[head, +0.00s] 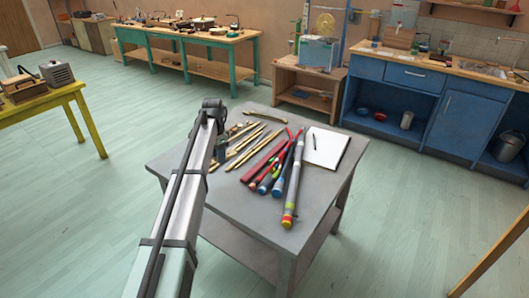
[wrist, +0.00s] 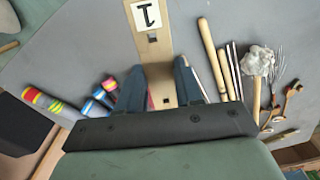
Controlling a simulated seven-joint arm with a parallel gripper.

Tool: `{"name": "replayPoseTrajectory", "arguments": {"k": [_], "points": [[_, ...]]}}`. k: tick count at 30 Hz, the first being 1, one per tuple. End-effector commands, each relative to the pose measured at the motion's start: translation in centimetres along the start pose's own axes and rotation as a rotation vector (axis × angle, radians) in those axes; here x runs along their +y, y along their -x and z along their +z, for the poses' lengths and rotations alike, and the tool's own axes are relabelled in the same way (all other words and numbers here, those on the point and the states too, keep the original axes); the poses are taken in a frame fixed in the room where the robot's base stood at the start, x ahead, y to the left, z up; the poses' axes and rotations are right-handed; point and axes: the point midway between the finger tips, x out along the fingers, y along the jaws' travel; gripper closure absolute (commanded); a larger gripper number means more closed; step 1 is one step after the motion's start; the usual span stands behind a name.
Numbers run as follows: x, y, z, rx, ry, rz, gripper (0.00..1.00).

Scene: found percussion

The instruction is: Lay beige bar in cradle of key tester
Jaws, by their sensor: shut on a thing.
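My gripper (wrist: 159,82) is shut on a beige bar (wrist: 152,48) in the wrist view. The bar runs between the two dark fingers up past the top edge of the picture, and carries a white label with a black "1" and small dark holes. Its near end is partly hidden by the gripper body. In the head view my gripper (head: 220,152) hangs by the left part of the grey table (head: 200,170); the bar cannot be made out clearly there. I cannot pick out the key tester or its cradle in either view.
Sticks and mallets (head: 245,145) and colored tubes (head: 289,200) lie on the grey table by a notepad (head: 327,147). A green bench (head: 190,36) with several devices stands at the back, a yellow table (head: 40,102) at left, blue cabinets (head: 410,90) at right. Open floor lies between.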

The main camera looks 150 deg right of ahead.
Motion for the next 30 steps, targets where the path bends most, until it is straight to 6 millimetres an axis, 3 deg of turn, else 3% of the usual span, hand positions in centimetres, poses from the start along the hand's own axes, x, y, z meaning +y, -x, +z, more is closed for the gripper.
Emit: {"name": "replayPoseTrajectory", "arguments": {"k": [8, 18, 30], "points": [[0.0, -0.8, 0.0, 0.0, -0.079, 0.0, 1.0], [0.0, -5.7, 0.0, -0.001, -0.078, 0.001, 1.0], [0.0, -9.5, 0.0, 0.0, -0.077, 0.0, 1.0]]}}
